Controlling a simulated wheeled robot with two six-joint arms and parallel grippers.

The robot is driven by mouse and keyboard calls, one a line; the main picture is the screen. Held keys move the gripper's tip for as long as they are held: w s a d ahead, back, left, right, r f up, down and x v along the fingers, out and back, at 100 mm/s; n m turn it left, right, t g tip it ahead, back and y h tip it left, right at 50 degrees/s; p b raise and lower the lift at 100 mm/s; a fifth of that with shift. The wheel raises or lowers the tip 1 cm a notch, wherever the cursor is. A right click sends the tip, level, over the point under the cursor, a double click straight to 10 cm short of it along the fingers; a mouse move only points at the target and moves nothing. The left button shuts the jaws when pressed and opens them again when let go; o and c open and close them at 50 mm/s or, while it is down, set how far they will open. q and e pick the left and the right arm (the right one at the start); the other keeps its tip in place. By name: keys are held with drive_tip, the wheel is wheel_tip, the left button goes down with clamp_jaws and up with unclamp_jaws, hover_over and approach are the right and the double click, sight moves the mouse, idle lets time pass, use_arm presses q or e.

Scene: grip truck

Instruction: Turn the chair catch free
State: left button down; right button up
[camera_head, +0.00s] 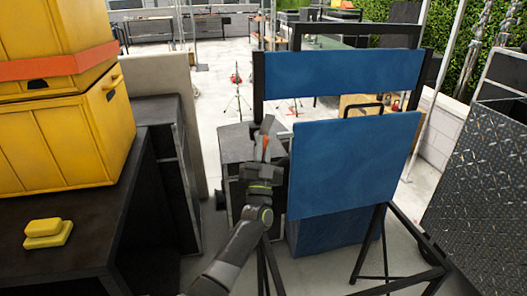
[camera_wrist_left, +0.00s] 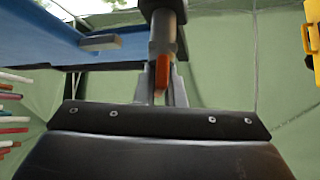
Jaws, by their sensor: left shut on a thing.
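The chair is a tall folding one with a blue seat (camera_head: 355,160), a blue back (camera_head: 340,73) and a black frame. My left gripper (camera_head: 266,138) is at the left edge of the seat, below the left back post. It is shut on the chair catch, whose orange part (camera_head: 264,146) shows between the fingers. In the left wrist view, the gripper (camera_wrist_left: 166,85) closes around the catch, with its orange tip (camera_wrist_left: 161,78) below a dark grey upright post. The fingers hide part of the catch. My right gripper is not in view.
Yellow cases (camera_head: 62,140) and a small yellow block (camera_head: 48,233) rest on a dark cabinet at left. A dark case (camera_head: 236,145) stands behind my gripper. A metal-plated box (camera_head: 485,165) stands at right. Open pale floor lies beyond the chair.

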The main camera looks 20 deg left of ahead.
use_arm(q)
drive_tip(key=n+g+y+b, duration=0.1)
drive_tip(key=n+y, duration=0.2)
drive_tip(key=n+y+b, duration=0.1)
drive_tip(key=n+y, duration=0.1)
drive_tip(key=n, duration=0.1)
drive_tip(key=shift+f+g+y, duration=0.15)
drive_tip(key=shift+g+y, duration=0.25)
drive_tip(key=shift+n+g+y+b, duration=0.45)
drive_tip(key=shift+n+g+y, duration=0.25)
drive_tip(key=shift+n+y, duration=0.7)
drive_tip(key=shift+n, duration=0.5)
drive_tip(key=c, duration=1.5)
unclamp_jaws()
drive_tip(key=shift+a, duration=0.1)
